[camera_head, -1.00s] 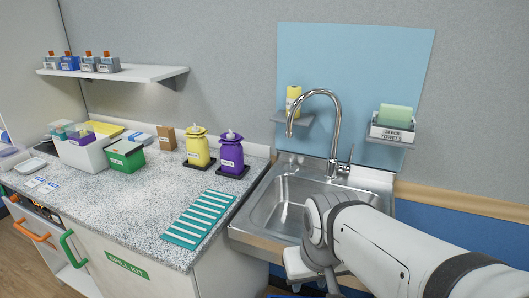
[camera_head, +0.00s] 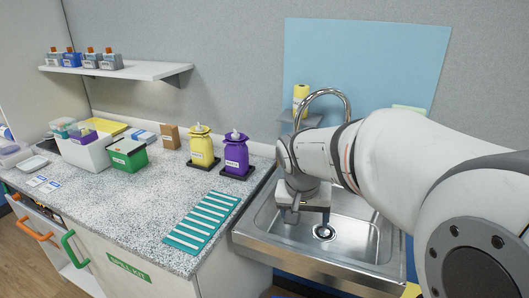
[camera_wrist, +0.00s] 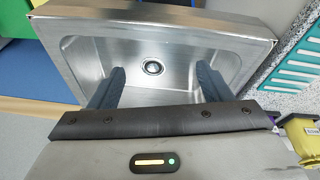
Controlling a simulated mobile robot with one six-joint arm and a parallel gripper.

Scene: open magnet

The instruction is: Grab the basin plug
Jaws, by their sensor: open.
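The steel sink basin (camera_head: 361,254) is at the right of the counter. A round dark-centred plug or drain fitting (camera_head: 324,232) sits in the basin floor; I cannot tell whether it is a loose plug or the drain itself. It also shows in the wrist view (camera_wrist: 153,67), ahead of and between my fingers. My gripper (camera_wrist: 160,85) is open and empty, its two dark fingers spread apart, pointing down into the basin.
The faucet (camera_head: 337,93) arches behind my arm, close to it. Yellow (camera_head: 201,147) and purple (camera_head: 236,155) dispensers stand on the counter left of the sink. A teal ribbed mat (camera_head: 203,221) lies by the sink's left edge. The basin's raised rim (camera_head: 290,258) surrounds the fitting.

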